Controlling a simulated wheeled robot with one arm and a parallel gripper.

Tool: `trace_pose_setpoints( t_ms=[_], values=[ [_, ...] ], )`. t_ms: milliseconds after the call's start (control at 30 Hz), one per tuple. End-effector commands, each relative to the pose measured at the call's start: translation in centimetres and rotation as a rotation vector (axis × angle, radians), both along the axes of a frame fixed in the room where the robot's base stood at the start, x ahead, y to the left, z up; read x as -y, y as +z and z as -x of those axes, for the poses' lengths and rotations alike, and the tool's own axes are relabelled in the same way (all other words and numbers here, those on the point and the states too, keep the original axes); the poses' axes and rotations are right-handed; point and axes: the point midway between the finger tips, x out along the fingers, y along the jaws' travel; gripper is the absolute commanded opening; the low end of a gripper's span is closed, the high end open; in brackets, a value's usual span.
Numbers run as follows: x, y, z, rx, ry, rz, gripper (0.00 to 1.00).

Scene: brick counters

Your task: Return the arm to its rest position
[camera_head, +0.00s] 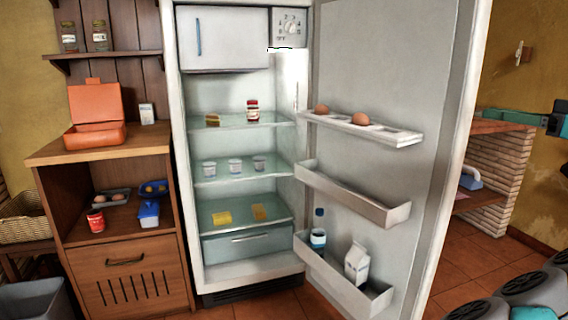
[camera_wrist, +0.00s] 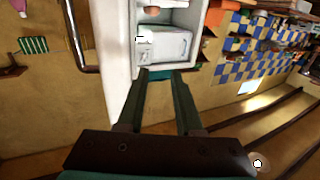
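My gripper (camera_wrist: 161,74) shows in the wrist view with its two dark green fingers apart and nothing between them. The fingers point toward a white appliance, which looks like part of the fridge; I cannot tell the distance. In the head view, part of my arm (camera_head: 522,117) reaches in from the right edge, beyond the open fridge door (camera_head: 385,75). More of my own body fills the lower right corner.
The fridge (camera_head: 250,270) stands open, its door swung right, with eggs (camera_head: 361,118), a bottle (camera_head: 318,238) and a carton (camera_head: 357,263) on door shelves. A wooden cabinet (camera_head: 120,272) stands left. A brick counter (camera_head: 497,165) is at right. Tiled floor (camera_head: 450,268) lies between.

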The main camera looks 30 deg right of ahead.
Motion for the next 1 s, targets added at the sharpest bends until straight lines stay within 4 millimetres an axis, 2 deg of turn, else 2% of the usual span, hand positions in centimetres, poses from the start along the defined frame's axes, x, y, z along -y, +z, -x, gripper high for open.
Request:
trace_pose_setpoints(
  t_ms=[333,467,567,667,767,800,900,1000],
  values=[
    [-4.6,-0.1,-5.9,-0.073,0.127,-0.116,0.35],
    [-7.5,-0.2,-8.8,-0.123,0.186,-0.168,0.35],
    [-10.6,-0.7,-11.3,-0.181,0.243,-0.219,0.35],
    [-15.1,-1.3,-14.0,-0.267,0.312,-0.267,0.35],
    [-21.1,-2.8,-16.9,-0.390,0.384,-0.316,0.35],
    [-23.6,-3.4,-17.7,-0.444,0.408,-0.331,0.35],
    [-30.1,-5.7,-19.0,-0.593,0.458,-0.354,0.35],
    [-36.4,-8.6,-19.2,-0.750,0.485,-0.357,0.35]
  ],
)
